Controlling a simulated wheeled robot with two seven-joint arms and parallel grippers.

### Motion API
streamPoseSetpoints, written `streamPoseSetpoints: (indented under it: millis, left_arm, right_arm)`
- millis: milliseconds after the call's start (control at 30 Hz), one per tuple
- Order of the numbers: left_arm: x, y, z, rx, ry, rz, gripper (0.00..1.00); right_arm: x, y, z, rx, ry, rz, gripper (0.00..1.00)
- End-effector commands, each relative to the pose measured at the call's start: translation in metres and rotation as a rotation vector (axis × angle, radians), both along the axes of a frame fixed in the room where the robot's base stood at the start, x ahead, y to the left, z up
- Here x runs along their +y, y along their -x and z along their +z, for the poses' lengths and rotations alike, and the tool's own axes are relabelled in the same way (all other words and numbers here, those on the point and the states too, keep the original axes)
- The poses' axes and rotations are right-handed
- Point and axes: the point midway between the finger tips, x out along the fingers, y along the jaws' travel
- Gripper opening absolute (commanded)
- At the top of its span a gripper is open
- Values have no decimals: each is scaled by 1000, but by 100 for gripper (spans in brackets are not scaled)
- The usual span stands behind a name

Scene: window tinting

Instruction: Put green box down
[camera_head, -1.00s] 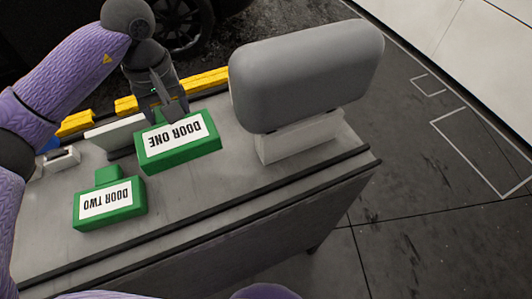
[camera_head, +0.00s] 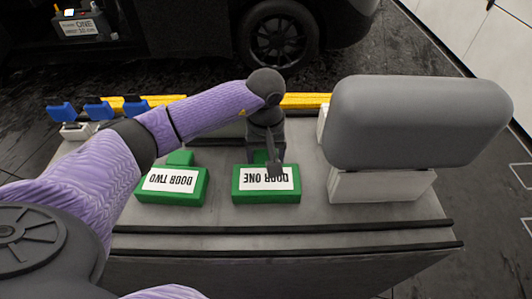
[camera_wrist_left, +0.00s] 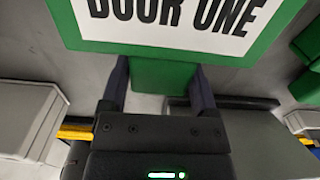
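The green box labelled DOOR ONE (camera_head: 241,194) sits on the grey bench top (camera_head: 310,208) with its label facing up. It also shows close up in the left wrist view (camera_wrist_left: 276,30). My left gripper (camera_head: 273,168) comes down from behind the box. My right gripper is out of view.
A large grey padded block (camera_head: 415,120) on a white base (camera_head: 380,186) stands to the right. Yellow bars (camera_head: 305,100) and blue-topped pieces (camera_head: 98,108) line the back edge. A dark car (camera_head: 185,40) stands behind. Bare bench lies in front of the boxes.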

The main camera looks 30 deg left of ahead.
Motion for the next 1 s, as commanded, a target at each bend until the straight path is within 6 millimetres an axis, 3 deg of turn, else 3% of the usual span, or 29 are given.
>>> streamPoseSetpoints:
  millis: [33,100,367,700,833,1000]
  left_arm:
    - [0,0,0,0,0,0,90]
    - [0,0,0,0,0,0,100]
    - [0,0,8,-1,0,-1,100]
    - [0,-1,98,-6,0,-1,100]
    - [0,-1,118,-2,0,-1,100]
    - [0,0,124,0,0,-1,100]
  right_arm:
    - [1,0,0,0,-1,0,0]
    - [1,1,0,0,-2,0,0]
    - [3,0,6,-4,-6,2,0]
    - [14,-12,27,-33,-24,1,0]
    - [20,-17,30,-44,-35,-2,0]
    - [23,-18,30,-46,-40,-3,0]
